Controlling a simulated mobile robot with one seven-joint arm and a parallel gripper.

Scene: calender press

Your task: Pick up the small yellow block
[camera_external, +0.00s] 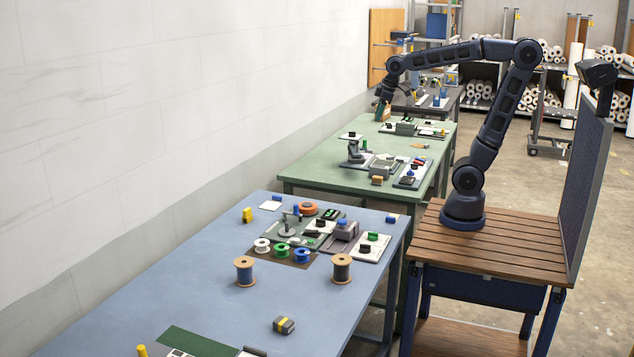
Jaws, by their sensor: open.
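A small yellow block (247,214) stands on the blue table (185,262), near its wall-side edge and left of a white card. My gripper (381,113) is over the far end of the green table (318,172), pointing down, well away from the yellow block. It is open; its fingertips are small and dark at this distance. A tan object shows right beside the fingertips, and I cannot tell whether they touch it.
Wooden spools (244,271), coloured small spools (282,251) and grey fixtures crowd the blue table's far half. A grey block with a yellow stripe (284,325) and an upright yellow peg (142,350) are nearer. The blue table's left middle is clear.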

